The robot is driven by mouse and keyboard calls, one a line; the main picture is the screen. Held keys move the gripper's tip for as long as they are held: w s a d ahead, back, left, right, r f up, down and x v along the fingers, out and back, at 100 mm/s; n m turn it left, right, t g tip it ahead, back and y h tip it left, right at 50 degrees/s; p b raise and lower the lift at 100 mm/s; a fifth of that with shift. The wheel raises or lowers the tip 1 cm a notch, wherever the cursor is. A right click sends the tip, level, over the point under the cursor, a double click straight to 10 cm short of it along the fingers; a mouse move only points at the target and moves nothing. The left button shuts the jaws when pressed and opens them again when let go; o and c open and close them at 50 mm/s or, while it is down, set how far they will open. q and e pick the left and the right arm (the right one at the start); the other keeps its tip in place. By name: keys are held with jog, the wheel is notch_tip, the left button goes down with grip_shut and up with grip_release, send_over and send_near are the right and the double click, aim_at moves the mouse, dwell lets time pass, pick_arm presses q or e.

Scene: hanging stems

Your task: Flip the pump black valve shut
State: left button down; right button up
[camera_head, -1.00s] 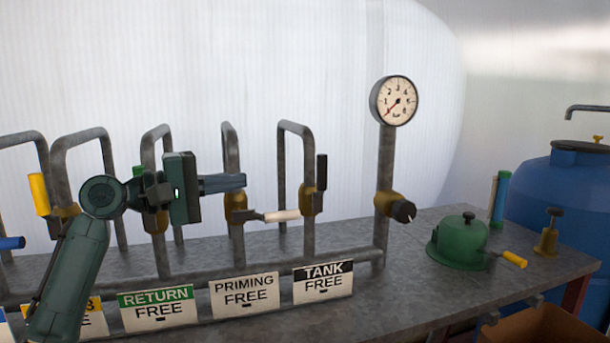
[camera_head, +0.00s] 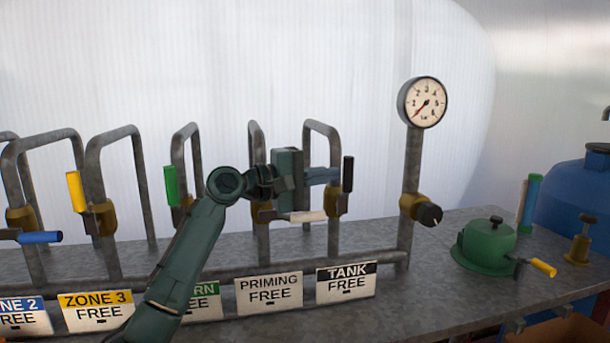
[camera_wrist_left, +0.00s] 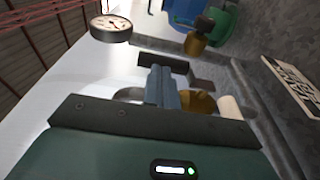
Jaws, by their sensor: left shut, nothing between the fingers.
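The black valve handle (camera_head: 347,174) stands upright, in line with its pipe, on a brass valve body (camera_head: 341,203) above the TANK FREE sign (camera_head: 346,283). My left gripper (camera_head: 328,176) is shut and empty, its fingers pointing right at the handle from its left side. In the left wrist view the shut blue-grey fingers (camera_wrist_left: 162,88) end just short of the black handle (camera_wrist_left: 162,61), with brass behind them. I cannot tell whether they touch it. My right gripper is not in view.
A white lever (camera_head: 305,216) lies sideways below my gripper. A gauge (camera_head: 422,102) and black knob (camera_head: 429,214) are right. A green pot-like unit (camera_head: 487,243) sits on the bench.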

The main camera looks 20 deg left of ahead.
pick_arm(q)
jog(key=shift+w+d, duration=0.25)
jog(key=shift+r, duration=0.1)
